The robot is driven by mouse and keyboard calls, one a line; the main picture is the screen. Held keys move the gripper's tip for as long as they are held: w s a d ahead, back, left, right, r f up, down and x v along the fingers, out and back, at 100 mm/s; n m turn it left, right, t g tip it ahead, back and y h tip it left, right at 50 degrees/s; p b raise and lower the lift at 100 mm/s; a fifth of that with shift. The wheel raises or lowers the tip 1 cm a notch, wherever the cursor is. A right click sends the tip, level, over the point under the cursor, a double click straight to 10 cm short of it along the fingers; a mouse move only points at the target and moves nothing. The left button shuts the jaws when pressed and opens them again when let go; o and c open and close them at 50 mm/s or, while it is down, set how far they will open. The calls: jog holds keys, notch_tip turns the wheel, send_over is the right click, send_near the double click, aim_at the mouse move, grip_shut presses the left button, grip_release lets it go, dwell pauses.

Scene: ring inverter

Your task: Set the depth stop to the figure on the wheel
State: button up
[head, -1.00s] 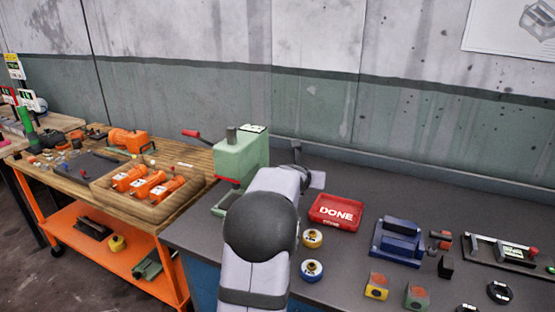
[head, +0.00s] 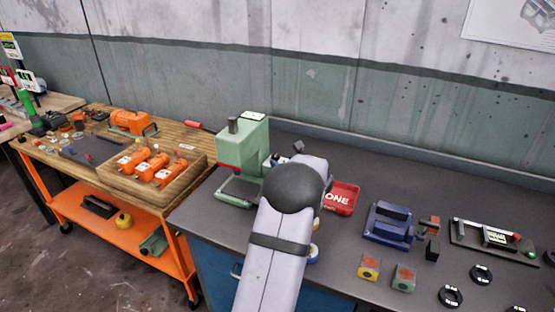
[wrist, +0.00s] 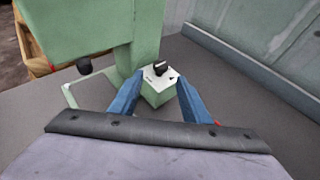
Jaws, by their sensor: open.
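A green press (head: 240,145) stands at the left end of the grey bench. In the wrist view its green body (wrist: 70,30) is at upper left. A small green block with a white marked plate (wrist: 153,77) and a black knob (wrist: 161,68) on top stands beside the column. My gripper (wrist: 159,76) is open, its two blue fingers on either side of this block and knob in the picture; I cannot tell whether they touch. In the head view my arm hides most of the gripper. I cannot read any figure, nor tell which part is the wheel.
A red DONE tray (head: 340,198) lies right of my arm, partly hidden. A blue fixture (head: 388,222), yellow (head: 369,268) and green (head: 404,279) blocks and black rings (head: 480,275) lie further right. An orange trolley (head: 115,225) stands left; the wall runs behind.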

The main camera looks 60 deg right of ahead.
jog(key=shift+d, duration=0.1)
jog(key=shift+p+x, duration=1.55)
jog(key=shift+x, duration=2)
jog(key=c, duration=1)
jog(key=shift+c, duration=0.2)
